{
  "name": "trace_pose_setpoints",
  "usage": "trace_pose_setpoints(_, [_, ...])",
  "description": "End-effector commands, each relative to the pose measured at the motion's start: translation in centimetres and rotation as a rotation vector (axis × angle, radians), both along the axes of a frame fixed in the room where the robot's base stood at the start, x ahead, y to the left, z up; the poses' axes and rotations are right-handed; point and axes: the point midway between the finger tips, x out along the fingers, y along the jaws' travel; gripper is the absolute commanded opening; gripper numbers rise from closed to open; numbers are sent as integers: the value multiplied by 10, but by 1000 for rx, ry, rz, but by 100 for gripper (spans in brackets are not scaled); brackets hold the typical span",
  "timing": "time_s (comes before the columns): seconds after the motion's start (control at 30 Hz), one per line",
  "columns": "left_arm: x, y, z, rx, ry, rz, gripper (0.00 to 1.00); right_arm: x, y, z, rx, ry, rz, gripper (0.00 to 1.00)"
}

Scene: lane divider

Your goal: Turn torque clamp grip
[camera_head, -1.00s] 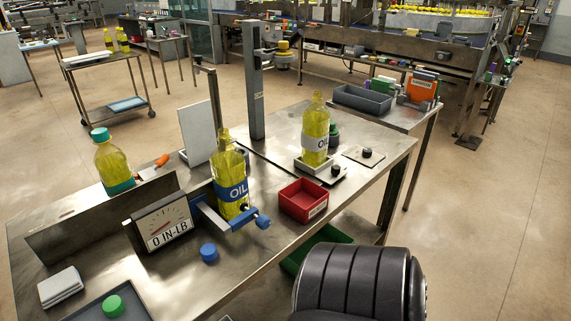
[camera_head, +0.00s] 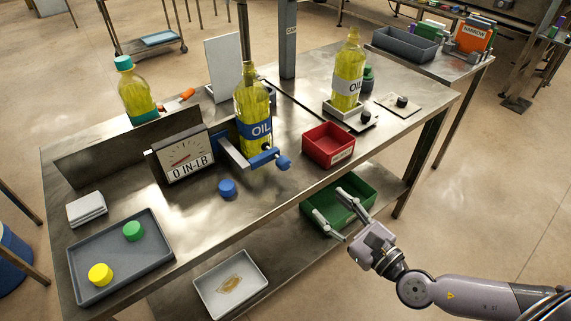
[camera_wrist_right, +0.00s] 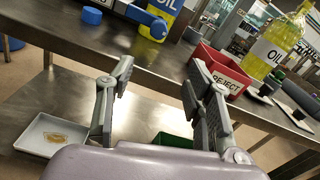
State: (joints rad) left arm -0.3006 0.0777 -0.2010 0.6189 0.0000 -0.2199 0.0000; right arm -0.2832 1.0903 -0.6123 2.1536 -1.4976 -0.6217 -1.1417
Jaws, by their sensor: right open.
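The torque gauge (camera_head: 187,158) reads 0 IN-LB and stands on the steel bench. A blue clamp (camera_head: 236,152) extends from it around the blue-labelled oil bottle (camera_head: 254,105), which stands upright without a cap. The clamp's blue grip knob (camera_head: 283,163) points toward the front edge. In the right wrist view this knob (camera_wrist_right: 158,28) shows at the top, beyond the fingertips. My right gripper (camera_head: 330,204) is open and empty, in front of the bench, below and right of the knob and apart from it. Its two spread fingers also show in the wrist view (camera_wrist_right: 160,70). My left gripper is out of view.
A blue cap (camera_head: 227,188) lies before the gauge. A red REJECT bin (camera_head: 329,144) stands right of the knob. A green bin (camera_head: 318,212) and a pale tray (camera_head: 231,286) sit on the lower shelf. A grey tray (camera_head: 119,262) holds green and yellow caps.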

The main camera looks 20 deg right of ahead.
Motion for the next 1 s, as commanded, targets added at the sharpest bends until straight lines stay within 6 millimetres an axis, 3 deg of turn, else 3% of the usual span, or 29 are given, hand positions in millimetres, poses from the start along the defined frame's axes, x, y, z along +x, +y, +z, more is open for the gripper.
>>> trace_pose_setpoints(0.17, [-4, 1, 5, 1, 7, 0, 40, 12, 7, 8, -14, -21, 9, 48])
trace_pose_setpoints(0.8, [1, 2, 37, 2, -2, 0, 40, 133, 52, 8, -10, -18, 9, 48])
trace_pose_setpoints(1.0, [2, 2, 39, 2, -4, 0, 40, 155, 60, 5, -11, -15, 9, 48])
